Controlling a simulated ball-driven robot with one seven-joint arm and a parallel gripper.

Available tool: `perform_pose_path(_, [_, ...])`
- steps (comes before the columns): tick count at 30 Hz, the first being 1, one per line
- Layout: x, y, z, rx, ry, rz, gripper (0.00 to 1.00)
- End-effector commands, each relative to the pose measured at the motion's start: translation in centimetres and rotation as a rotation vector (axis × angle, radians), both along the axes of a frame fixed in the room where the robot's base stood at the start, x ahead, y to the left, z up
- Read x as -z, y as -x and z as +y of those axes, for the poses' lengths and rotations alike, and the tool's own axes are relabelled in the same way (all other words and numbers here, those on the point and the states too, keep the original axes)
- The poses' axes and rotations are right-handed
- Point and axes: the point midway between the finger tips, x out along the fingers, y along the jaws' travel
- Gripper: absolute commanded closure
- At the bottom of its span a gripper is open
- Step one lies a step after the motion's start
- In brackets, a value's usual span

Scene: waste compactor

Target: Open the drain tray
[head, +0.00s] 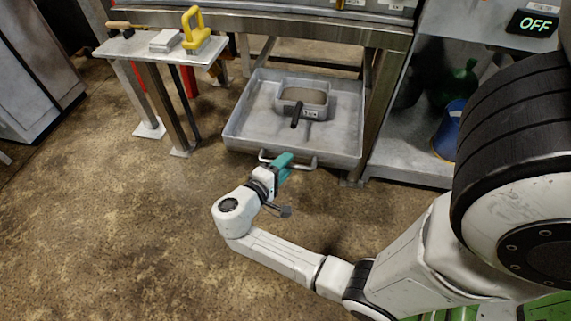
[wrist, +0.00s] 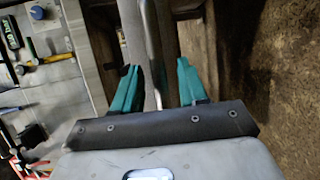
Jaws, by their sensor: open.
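The drain tray (head: 250,122) is a wide, shallow grey metal tray low under the machine bench in the head view. Its pale bar handle (head: 304,165) runs along the front wall. My gripper (head: 284,163) is at the left-middle part of this handle, its teal fingers overlapping it in the picture. In the wrist view my gripper (wrist: 158,66) is open, and the shiny handle bar (wrist: 152,35) runs between the two teal fingers. The bar is nearer the left finger; I cannot tell whether they touch.
A grey pan (head: 318,113) with a black handle sits inside the tray. A small side table (head: 125,46) with a yellow tool (head: 195,30) stands to the left. A blue bucket (head: 447,130) is on the right shelf. The brown floor (head: 120,220) before the tray is clear.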

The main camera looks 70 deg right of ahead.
Motion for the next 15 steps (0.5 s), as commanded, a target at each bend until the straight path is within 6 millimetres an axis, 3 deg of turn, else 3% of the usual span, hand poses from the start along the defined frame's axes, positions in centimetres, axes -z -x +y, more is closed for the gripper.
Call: perform_pose_path(15, [-1.7, -2.8, 8.2, -0.003, -0.002, 0.001, 0.58])
